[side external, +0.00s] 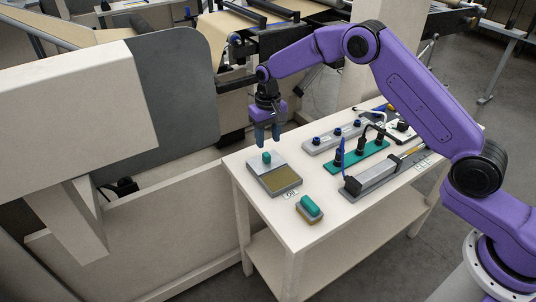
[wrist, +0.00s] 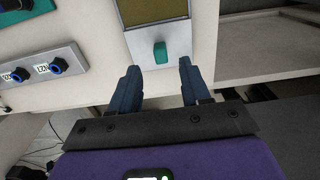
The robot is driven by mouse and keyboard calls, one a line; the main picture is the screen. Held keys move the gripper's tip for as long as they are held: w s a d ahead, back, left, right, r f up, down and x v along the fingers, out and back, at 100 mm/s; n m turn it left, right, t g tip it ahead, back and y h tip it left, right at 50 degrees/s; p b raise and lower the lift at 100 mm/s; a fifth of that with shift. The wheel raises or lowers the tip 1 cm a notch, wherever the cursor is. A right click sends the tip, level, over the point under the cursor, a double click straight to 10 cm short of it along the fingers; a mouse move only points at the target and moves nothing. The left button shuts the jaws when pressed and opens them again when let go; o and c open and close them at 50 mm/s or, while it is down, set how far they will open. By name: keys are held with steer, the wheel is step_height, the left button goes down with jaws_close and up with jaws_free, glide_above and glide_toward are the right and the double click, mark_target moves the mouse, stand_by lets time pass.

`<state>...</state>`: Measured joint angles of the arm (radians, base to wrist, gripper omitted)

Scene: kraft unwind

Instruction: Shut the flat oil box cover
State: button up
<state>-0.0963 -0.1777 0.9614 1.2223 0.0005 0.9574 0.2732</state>
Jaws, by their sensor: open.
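The oil box (side external: 290,191) is a flat grey box near the left end of the table. Its olive-yellow inside (side external: 283,179) shows through an opening on the near side. The flat grey cover (side external: 255,163) with a green knob (side external: 267,157) lies over the far part, leaving that opening uncovered. The wrist view shows the cover (wrist: 176,38), the knob (wrist: 160,52) and the opening (wrist: 150,10). My gripper (side external: 268,144) is open and empty, pointing down above the far side of the knob. In the wrist view its fingertips (wrist: 158,70) stand apart, with the knob just beyond the gap.
A second block with a green handle (side external: 311,206) sits near the table's front edge. A grey strip with blue knobs (side external: 333,138), a green strip with black plugs (side external: 358,159) and a long grey actuator (side external: 378,174) stand to the right. A dark grey panel (side external: 175,85) rises at left.

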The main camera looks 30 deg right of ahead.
mark_target(268, 155)
step_height(268, 155, down, 7)
steer(key=shift+f, duration=0.1)
stand_by(0.4)
jaws_close()
